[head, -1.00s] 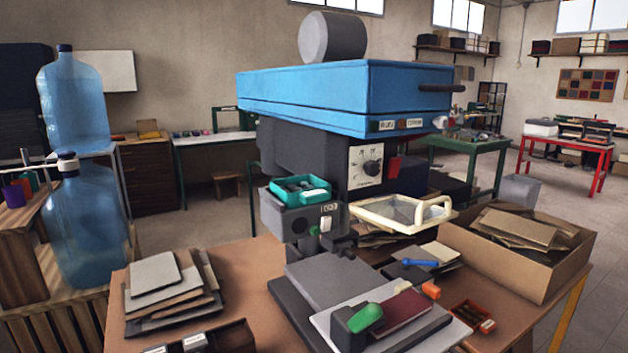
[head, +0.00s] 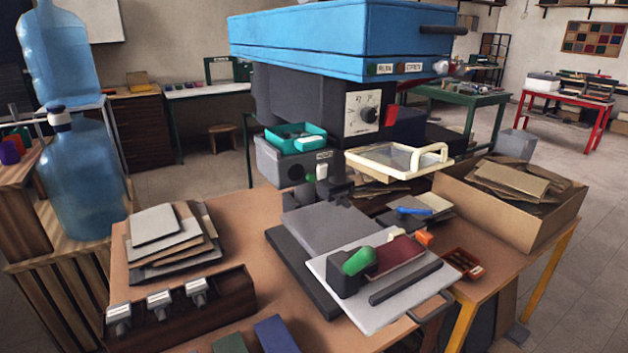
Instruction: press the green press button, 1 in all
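A small green round button (head: 310,177) shows on the front of a grey control box (head: 284,162) under the press, beside a small white part. A label sits above it, too small to read surely. The blue-topped press (head: 330,45) stands on the workbench and also carries small labelled buttons on its front edge. A green rounded cap (head: 358,261) sits on a dark block on the light board in front; I cannot tell what it is. My gripper is not in view, and nothing is seen touching the green button.
A light board (head: 385,310) lies at the bench front. A dark wooden rack (head: 190,312) with several stamps and a stack of sheets (head: 155,225) are at left. A cardboard box (head: 525,215) stands at right. A teal tray (head: 296,139) rests on the control box.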

